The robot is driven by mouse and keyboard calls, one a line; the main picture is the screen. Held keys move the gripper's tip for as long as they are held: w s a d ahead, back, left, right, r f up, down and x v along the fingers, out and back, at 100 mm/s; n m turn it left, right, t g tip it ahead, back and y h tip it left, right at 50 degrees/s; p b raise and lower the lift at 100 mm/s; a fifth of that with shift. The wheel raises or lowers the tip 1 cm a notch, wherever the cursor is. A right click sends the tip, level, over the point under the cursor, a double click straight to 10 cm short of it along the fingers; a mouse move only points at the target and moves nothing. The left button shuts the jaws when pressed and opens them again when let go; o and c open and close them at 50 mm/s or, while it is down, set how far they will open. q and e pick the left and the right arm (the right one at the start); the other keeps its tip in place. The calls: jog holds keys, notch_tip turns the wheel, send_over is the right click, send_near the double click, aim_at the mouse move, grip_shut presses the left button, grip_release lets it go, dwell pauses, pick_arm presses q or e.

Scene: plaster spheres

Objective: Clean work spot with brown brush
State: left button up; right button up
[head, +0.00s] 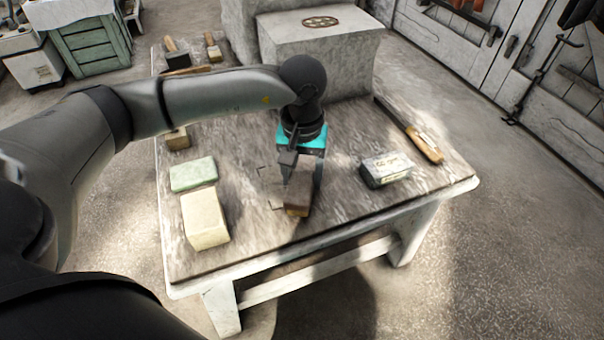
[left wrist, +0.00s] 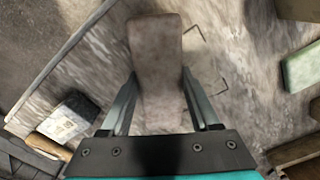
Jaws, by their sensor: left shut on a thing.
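A brown brush (head: 298,193), a block with a lighter lower edge, is between the fingers of my left gripper (head: 301,180) over the table's near middle. In the left wrist view the brown brush (left wrist: 156,65) extends forward from between both fingers (left wrist: 160,105), which are shut on it. The work spot (head: 268,187) is marked by thin dark corner lines on the table, just left of the brush. Its corner marks also show in the left wrist view (left wrist: 207,62). Whether the brush touches the tabletop, I cannot tell. My right gripper is not in view.
On the worn table (head: 240,255), a green block (head: 193,174) and a cream block (head: 205,219) lie left. A labelled grey-white block (head: 386,169) and a wooden-handled tool (head: 425,145) lie right. A large plaster block (head: 318,50) stands behind. The table's front strip is clear.

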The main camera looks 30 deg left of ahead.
pick_arm(q)
jog(key=shift+f+b, duration=0.35)
jog(key=shift+f, duration=0.05)
jog(key=shift+s+d+r, duration=0.1)
jog(key=shift+s+d, duration=0.05)
jog(key=shift+s, duration=0.4)
jog(key=shift+s+d, duration=0.2)
jog(key=shift+s, duration=0.25)
jog(key=shift+w, duration=0.1)
jog(key=shift+w+a+b, duration=0.25)
jog(key=shift+w, duration=0.4)
jog(key=shift+w+a+b, duration=0.25)
jog(key=shift+w+b, duration=0.05)
jog(key=shift+w, duration=0.4)
jog(key=shift+w+a+b, duration=0.25)
jog(key=shift+w, duration=0.4)
